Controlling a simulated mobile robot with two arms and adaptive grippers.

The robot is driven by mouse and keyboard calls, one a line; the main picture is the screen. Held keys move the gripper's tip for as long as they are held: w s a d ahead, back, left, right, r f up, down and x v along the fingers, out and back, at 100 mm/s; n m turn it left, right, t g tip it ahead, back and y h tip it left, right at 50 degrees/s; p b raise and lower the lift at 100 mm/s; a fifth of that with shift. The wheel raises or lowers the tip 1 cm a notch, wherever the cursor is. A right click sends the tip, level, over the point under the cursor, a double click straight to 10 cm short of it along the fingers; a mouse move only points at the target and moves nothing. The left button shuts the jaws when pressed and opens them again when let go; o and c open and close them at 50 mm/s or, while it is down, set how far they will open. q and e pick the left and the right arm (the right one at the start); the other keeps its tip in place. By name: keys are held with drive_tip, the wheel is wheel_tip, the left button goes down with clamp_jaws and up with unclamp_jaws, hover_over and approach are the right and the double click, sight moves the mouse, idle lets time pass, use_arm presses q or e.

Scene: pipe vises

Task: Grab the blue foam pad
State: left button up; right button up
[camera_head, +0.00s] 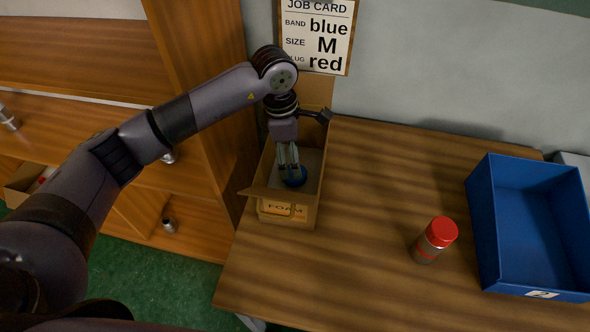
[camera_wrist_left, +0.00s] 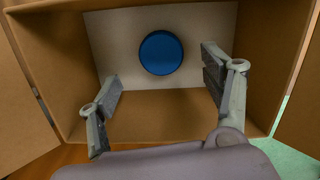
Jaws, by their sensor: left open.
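The blue foam pad (camera_head: 294,176) is a round disc lying on the pale bottom of an open cardboard box (camera_head: 287,213) labelled FOAM. The pad also shows whole in the left wrist view (camera_wrist_left: 161,53). My left gripper (camera_head: 290,166) reaches down into the box from above. In the left wrist view its two fingers (camera_wrist_left: 162,75) are spread apart with nothing between them, and the pad appears beyond the fingertips. In the head view the fingers partly cover the pad. My right gripper is not in view.
A jar with a red lid (camera_head: 435,240) stands on the wooden table (camera_head: 365,195). A blue bin (camera_head: 482,240) is at the right. A job card (camera_head: 318,35) hangs on the wall behind the box. A wooden shelf unit (camera_head: 205,90) stands left of the table.

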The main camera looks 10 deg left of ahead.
use_arm(q)
drive_tip(key=shift+s+f, duration=0.1)
drive_tip(key=shift+f, duration=0.35)
drive_tip(key=f+p, duration=0.1)
drive_tip(key=f, duration=0.2)
drive_tip(key=f+p, duration=0.1)
drive_tip(key=shift+d+f+p, duration=0.2)
drive_tip(key=shift+d+p, duration=0.1)
drive_tip(key=shift+p, duration=0.05)
drive_tip(key=shift+f, duration=0.35)
drive_tip(key=shift+c, duration=0.3)
drive_tip(key=c, duration=0.8)
